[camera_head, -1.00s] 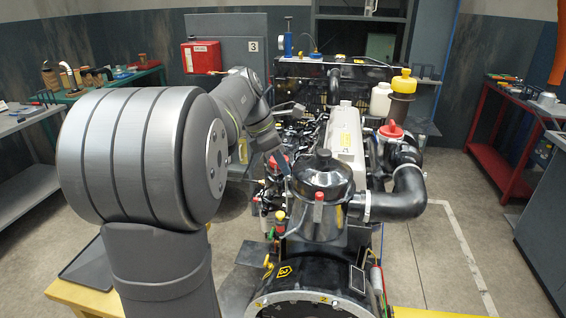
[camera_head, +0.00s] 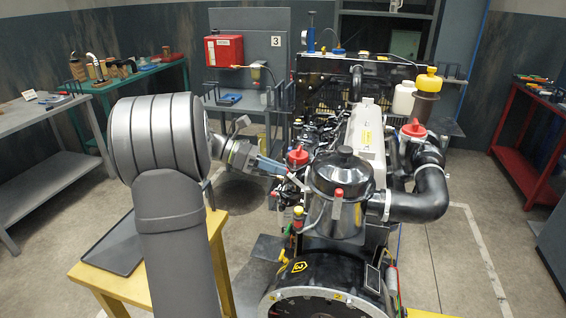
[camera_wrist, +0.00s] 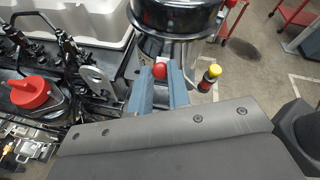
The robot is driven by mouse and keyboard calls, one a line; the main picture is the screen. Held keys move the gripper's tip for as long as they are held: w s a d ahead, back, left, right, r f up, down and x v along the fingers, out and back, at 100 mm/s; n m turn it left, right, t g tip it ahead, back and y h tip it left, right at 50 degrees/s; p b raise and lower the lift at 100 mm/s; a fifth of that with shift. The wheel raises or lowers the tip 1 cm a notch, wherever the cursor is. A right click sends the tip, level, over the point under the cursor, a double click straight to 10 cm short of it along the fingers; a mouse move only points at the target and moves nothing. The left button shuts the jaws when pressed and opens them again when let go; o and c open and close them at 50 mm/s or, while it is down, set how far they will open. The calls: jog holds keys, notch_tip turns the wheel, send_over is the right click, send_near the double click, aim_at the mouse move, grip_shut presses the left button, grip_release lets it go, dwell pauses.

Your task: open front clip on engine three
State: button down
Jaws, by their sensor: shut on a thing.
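The engine's black-lidded canister (camera_head: 340,172) stands upright at its near end, with a red-tipped clip (camera_head: 338,194) on the side facing the head camera. My gripper (camera_head: 279,168) is left of the canister, its blue-grey fingers pointing right. In the wrist view my gripper (camera_wrist: 160,84) has a red clip tip (camera_wrist: 160,70) between its fingers, against the lower side of the canister (camera_wrist: 175,18). The fingers are shut on that clip. The fingers hide its lower part, and I cannot tell how far it stands off the canister.
A red cap (camera_head: 299,155) sits on the engine close to my gripper. A yellow-capped fitting (camera_wrist: 211,73) is just right of the fingers. A black hose (camera_head: 415,203) leaves the canister to the right. A number 3 sign (camera_head: 276,40) is on the cabinet behind. A yellow table (camera_head: 92,271) is at lower left.

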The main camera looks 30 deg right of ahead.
jog(key=shift+w+a+f+n+g+h, duration=0.2)
jog(key=shift+f+g+h, duration=0.35)
jog(key=shift+f+h, duration=0.3)
jog(key=shift+w+a+f+n+g+h, duration=0.1)
jog(key=shift+w+a+f+g+h, duration=0.15)
jog(key=shift+f+g+h, duration=0.45)
jog(key=shift+w+a+f+n+g+h, duration=0.15)
jog(key=shift+f+g+h, duration=0.3)
jog(key=shift+f+h, duration=0.5)
jog(key=c, duration=1.4)
grip_release()
jog(key=shift+o, duration=0.2)
jog(key=s+d+r, duration=0.5)
jog(key=s+r, duration=0.5)
jog(key=r, duration=0.1)
jog(key=shift+s, duration=0.3)
jog(key=shift+w+a+f, duration=0.1)
